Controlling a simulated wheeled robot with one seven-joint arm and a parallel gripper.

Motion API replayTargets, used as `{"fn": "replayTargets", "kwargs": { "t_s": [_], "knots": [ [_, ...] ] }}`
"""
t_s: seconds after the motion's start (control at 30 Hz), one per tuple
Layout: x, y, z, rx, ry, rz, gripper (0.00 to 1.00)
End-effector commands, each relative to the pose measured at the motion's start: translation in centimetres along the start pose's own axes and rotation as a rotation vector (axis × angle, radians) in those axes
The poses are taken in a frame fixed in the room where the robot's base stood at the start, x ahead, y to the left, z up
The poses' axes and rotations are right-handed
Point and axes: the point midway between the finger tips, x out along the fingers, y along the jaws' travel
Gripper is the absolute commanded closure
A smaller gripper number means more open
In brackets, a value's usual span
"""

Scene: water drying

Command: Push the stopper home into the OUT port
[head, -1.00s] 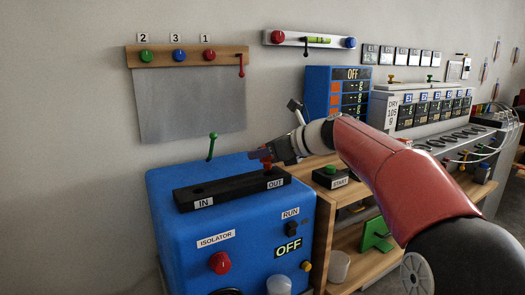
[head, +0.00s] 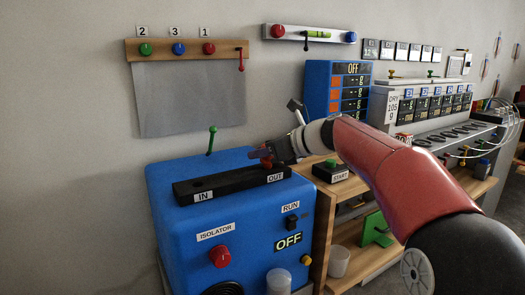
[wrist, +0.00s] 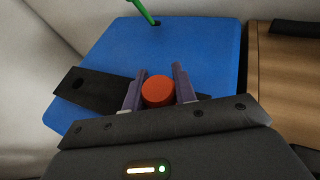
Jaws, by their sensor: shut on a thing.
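The red stopper (wrist: 157,91) is between the two fingers of my gripper (wrist: 159,88), seen from above in the wrist view. In the head view my gripper (head: 262,155) is at the OUT end of the black port bar (head: 228,185), on top of the blue machine (head: 165,200). The stopper also shows there as a small red patch (head: 266,160). The OUT label (head: 275,178) is on the bar's front just below it. My fingers hide the stopper's lower part and the OUT port, so I cannot tell how deep it sits.
The IN port (wrist: 77,84) is an open dark hole at the bar's other end. A green-tipped lever (head: 212,140) stands behind the bar. A wooden bench with a START button (head: 331,163) is to the right. The blue top behind the bar is mostly clear.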

Motion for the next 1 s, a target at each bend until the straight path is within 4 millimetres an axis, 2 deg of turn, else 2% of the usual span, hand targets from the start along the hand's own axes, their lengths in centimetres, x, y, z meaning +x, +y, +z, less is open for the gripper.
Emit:
{"fn": "replayTargets", "kwargs": {
  "t_s": [0.67,0.7,0.9,1.0],
  "knots": [
    [0.7,0.0,-1.6,0.0,0.0,0.001,0.95],
    [0.7,0.0,-1.6,0.0,0.0,0.001,0.71],
    [0.7,0.0,-1.6,0.0,0.0,0.0,0.47],
    [0.7,0.0,-1.6,0.0,0.0,0.0,0.47]
  ]
}}
